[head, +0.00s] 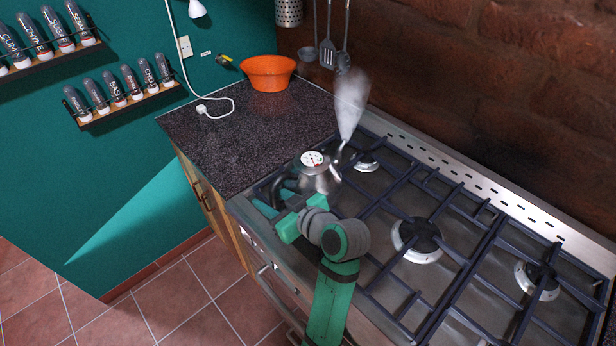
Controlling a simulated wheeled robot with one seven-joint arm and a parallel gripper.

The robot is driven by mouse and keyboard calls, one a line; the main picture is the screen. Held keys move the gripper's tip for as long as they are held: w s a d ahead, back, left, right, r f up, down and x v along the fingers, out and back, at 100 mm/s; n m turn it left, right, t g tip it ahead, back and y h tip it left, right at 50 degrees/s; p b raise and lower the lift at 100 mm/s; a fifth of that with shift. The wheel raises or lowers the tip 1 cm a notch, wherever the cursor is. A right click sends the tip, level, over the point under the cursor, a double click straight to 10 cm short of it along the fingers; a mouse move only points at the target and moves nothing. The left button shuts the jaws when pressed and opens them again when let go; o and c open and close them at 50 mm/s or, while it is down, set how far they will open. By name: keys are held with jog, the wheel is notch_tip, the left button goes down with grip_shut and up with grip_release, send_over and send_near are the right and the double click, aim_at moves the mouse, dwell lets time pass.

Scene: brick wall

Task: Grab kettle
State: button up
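The kettle (321,180) is a metal one with a white dial on its lid. It stands on the left part of the gas stove (466,250), and white steam (350,103) rises from its spout at the right. A dark handle (284,187) shows at its left side. My gripper (273,208) is green and lies at the near left side of the kettle, close to the handle. My wrist and arm cover the lower front of the kettle. I cannot tell whether the fingers touch the handle or are closed.
A dark speckled counter (240,139) lies left of the stove, with an orange bowl (268,73) and a white plug with cord (203,110). Utensils (327,52) hang on the brick wall behind. Spice racks (125,100) are on the green wall. Raised grates cover the stove.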

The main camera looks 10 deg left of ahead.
jog(key=shift+x, duration=1.1)
jog(key=shift+c, duration=0.7)
grip_shut()
jog(key=shift+f, duration=0.1)
